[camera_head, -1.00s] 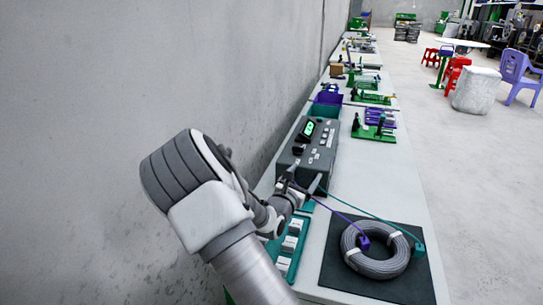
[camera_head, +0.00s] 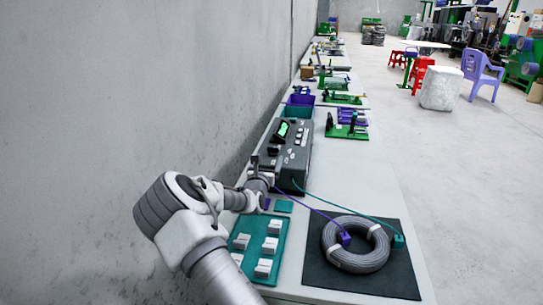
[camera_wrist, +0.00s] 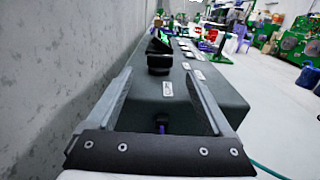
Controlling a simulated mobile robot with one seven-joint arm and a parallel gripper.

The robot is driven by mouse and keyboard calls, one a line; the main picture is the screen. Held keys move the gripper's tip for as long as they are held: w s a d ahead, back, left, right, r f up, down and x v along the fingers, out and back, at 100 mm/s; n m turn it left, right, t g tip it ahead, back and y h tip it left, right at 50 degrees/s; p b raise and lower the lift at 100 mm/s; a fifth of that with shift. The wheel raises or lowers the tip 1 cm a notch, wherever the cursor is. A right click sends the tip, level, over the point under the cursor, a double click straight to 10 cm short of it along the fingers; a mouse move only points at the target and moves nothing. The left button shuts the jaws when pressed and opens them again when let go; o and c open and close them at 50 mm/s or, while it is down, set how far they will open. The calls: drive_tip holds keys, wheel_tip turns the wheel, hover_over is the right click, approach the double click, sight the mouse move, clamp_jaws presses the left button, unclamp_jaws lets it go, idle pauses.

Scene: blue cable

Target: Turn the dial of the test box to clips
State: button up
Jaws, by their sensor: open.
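The dark grey test box (camera_head: 297,165) stands on the long bench, with a lit green screen and several pale labels on top. Its black dial (camera_wrist: 158,63) shows near the middle of the wrist view, on top of the box, with a label just in front of it. My gripper (camera_wrist: 158,73) is open and empty. Its two fingers lie left and right of the dial in that view; I cannot tell whether either touches it. In the head view my gripper (camera_head: 264,167) is at the box's near left end and hides part of it.
A grey cable coil (camera_head: 340,260) lies on a black mat (camera_head: 388,287), with a purple clip (camera_head: 344,239) and a teal clip (camera_head: 398,241) on leads. A teal tray (camera_head: 255,252) holds several white blocks. A concrete wall runs close along the left.

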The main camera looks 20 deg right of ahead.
sight(273, 150)
drive_tip(key=shift+b+x, duration=0.4)
drive_tip(key=shift+x, duration=2.45)
clamp_jaws()
